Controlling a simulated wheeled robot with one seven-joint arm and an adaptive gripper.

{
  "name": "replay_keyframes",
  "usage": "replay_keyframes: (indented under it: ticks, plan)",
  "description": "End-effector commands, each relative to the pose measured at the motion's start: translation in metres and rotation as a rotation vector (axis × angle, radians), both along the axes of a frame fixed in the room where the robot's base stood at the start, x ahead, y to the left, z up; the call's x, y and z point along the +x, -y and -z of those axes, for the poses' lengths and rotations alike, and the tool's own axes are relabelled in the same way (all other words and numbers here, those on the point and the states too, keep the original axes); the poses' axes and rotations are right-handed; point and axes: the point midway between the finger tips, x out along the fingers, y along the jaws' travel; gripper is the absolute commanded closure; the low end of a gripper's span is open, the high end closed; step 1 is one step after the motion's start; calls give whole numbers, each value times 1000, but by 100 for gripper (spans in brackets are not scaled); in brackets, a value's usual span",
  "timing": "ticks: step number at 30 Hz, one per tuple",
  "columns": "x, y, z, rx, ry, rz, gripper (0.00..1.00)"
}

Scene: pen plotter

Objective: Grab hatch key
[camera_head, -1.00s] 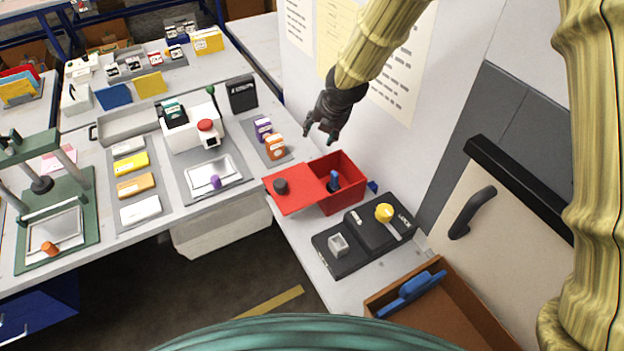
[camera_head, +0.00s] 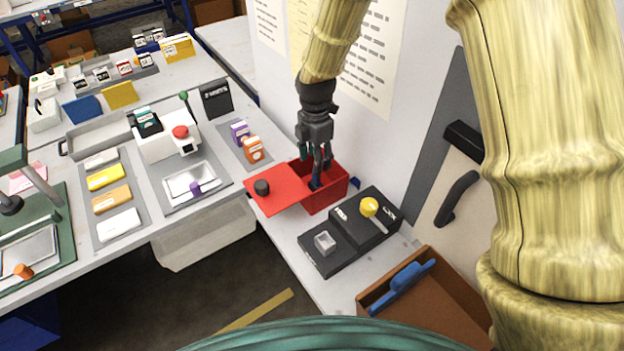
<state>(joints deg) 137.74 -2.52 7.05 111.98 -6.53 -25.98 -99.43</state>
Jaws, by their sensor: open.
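A small blue item (camera_head: 315,184), which may be the hatch key, stands inside the open red box (camera_head: 328,198). It is mostly hidden by the fingers in front of it. My gripper (camera_head: 319,170) points down into the box with its fingers open. The fingertips are at the blue item; I cannot tell whether they touch it. The red lid (camera_head: 285,200) with a dark knob (camera_head: 261,187) is off to the left side of the box opening.
A dark panel (camera_head: 322,262) with a yellow knob (camera_head: 368,207) lies right in front of the box. Purple and orange boxes (camera_head: 253,149) stand to the left. A wall is behind.

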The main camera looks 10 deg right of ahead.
Motion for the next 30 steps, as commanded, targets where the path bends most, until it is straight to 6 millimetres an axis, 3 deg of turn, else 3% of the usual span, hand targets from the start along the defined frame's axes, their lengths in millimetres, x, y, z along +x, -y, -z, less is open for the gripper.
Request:
replay_keyframes:
  ticks: [11,24,30]
  plan:
    - [-3,1,16,-2,-2,-1,52]
    - [-8,4,55,0,-1,0,52]
    - [-7,4,61,-1,0,-1,52]
